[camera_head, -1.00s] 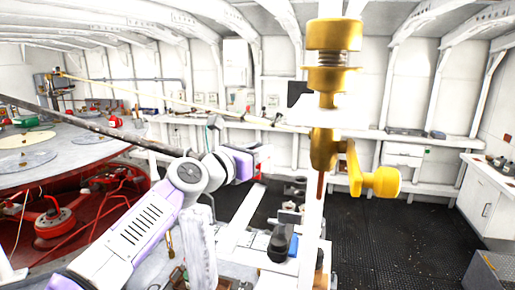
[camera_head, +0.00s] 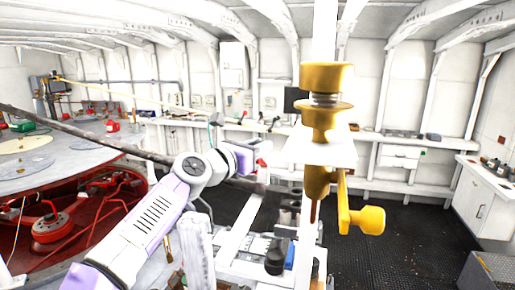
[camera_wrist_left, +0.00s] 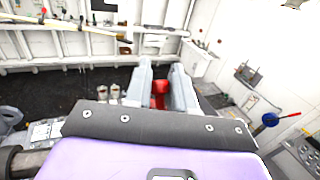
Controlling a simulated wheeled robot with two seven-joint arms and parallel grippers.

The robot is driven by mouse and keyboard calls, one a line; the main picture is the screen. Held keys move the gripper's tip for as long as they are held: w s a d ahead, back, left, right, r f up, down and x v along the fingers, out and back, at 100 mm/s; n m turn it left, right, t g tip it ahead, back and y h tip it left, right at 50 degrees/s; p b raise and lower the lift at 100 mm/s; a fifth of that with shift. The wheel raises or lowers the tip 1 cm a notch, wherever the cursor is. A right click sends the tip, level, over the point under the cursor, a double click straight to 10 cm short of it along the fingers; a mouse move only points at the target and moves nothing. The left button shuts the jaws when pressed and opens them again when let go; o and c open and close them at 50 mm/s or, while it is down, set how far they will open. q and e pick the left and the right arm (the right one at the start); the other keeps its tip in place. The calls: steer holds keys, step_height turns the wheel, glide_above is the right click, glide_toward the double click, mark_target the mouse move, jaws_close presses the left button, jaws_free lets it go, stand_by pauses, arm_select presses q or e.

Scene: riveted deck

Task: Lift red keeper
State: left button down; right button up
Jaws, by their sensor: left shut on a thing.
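My left arm comes in from the left in the head view, and its gripper (camera_head: 258,160) is over the area left of the white post. In the left wrist view the two grey fingers (camera_wrist_left: 161,82) are closed on a small red piece, the red keeper (camera_wrist_left: 160,92). Only part of the keeper shows between the fingers. In the head view a small bit of red (camera_head: 262,162) shows at the gripper's tip. I cannot tell there whether the keeper touches anything below. My right gripper is not in view.
A brass valve fitting (camera_head: 318,120) with a yellow handle (camera_head: 368,220) stands close in front, right of the gripper. A large red drum (camera_head: 60,222) is at left. White benches (camera_head: 400,142) line the wall. Dark floor (camera_head: 400,235) at right is open.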

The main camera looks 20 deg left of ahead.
arm_select(q)
steer(key=shift+a+r, duration=0.1)
steer(key=shift+r, duration=0.15)
steer(key=c, duration=1.3)
jaws_free()
steer(key=shift+c, duration=0.2)
steer(key=shift+o, duration=1.4)
steer(key=shift+w+a+f, duration=0.1)
steer(key=shift+w, duration=0.05)
steer(key=shift+d, duration=0.3)
steer(key=v, duration=0.7)
steer(key=shift+s+a+b, duration=0.15)
steer(key=shift+s+b, duration=0.15)
steer(key=shift+b, duration=0.15)
